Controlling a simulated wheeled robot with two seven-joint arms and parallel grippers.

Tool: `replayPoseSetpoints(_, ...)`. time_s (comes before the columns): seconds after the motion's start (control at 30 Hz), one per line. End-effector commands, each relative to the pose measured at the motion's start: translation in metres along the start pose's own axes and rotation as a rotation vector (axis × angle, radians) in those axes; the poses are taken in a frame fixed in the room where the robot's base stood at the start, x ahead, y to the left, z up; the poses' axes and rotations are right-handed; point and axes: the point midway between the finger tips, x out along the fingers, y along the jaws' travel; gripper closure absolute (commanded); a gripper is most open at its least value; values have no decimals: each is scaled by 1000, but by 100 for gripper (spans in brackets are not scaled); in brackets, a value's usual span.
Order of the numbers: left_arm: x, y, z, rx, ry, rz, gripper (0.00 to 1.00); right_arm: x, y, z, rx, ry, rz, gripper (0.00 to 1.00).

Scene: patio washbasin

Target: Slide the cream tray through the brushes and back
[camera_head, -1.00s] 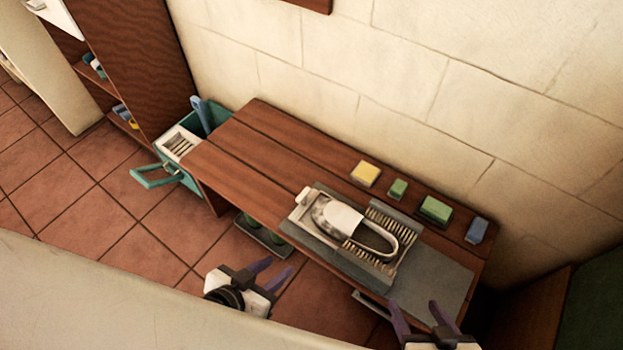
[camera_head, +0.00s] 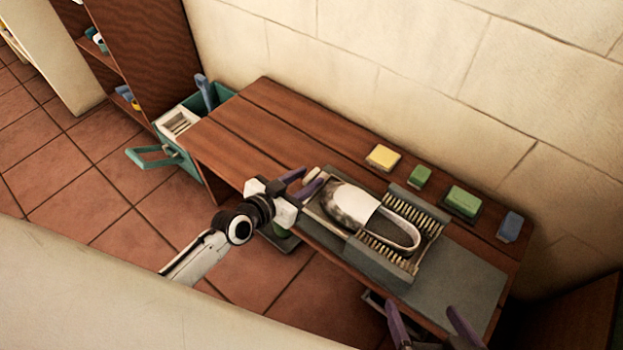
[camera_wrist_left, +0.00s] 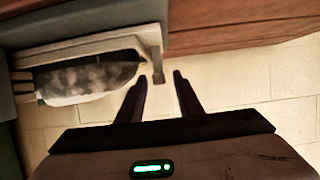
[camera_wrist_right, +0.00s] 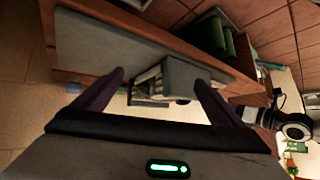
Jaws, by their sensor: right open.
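The cream tray (camera_head: 327,226) lies on the bench with a grey-and-white shoe (camera_head: 345,202) on it. Its right part sits between two grey brush blocks with pale bristles, a near one (camera_head: 380,264) and a far one (camera_head: 418,207). My left gripper (camera_head: 309,183) is open at the tray's left end. In the left wrist view, the tray's small end handle (camera_wrist_left: 156,66) stands just ahead of the gap between the fingertips; contact cannot be told. My right gripper (camera_head: 428,312) is open and empty in front of the bench's right part; it also shows in the right wrist view (camera_wrist_right: 160,80).
A yellow block (camera_head: 382,157), green sponges (camera_head: 462,200) and a blue block (camera_head: 509,226) line the bench's back. A grey mat (camera_head: 455,288) lies right of the brushes. The bench's left part is bare. A teal bin (camera_head: 155,157) stands at its left end.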

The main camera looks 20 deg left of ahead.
Motion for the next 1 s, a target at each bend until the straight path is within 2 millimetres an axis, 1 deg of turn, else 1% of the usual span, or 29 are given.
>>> replayPoseSetpoints(0.03, 9, 0, 1, -2, 2, 0, 67, 3, 0, 3, 4, 3, -1, 9)
replayPoseSetpoints(0.2, 23, 0, 1, 0, 0, 0, 67, 2, -1, -2, 11, 19, -4, 9)
replayPoseSetpoints(0.5, 25, 0, 0, 0, -1, 0, 67, 0, -2, -2, 14, 20, -6, 9)
replayPoseSetpoints(0.53, 25, 0, 0, 0, 0, 0, 69, 0, -2, -2, 14, 20, -6, 9)
replayPoseSetpoints(0.67, 25, 0, 0, 0, -1, 0, 91, 0, -2, -1, 14, 18, -5, 9)
replayPoseSetpoints(0.7, 25, 0, 0, 0, -1, 0, 98, 1, -2, -1, 14, 17, -5, 9)
replayPoseSetpoints(0.73, 25, 0, 0, 0, -1, 0, 100, 1, -2, -1, 14, 17, -5, 9)
replayPoseSetpoints(0.93, 25, 2, 0, 0, -1, 2, 100, 0, -2, 0, 13, 15, -5, 9)
replayPoseSetpoints(0.97, 26, 5, 0, 0, -1, 5, 100, 0, -2, 0, 13, 14, -5, 9)
replayPoseSetpoints(1.0, 28, 12, -1, 0, -2, 11, 100, -1, -2, 0, 13, 12, -5, 9)
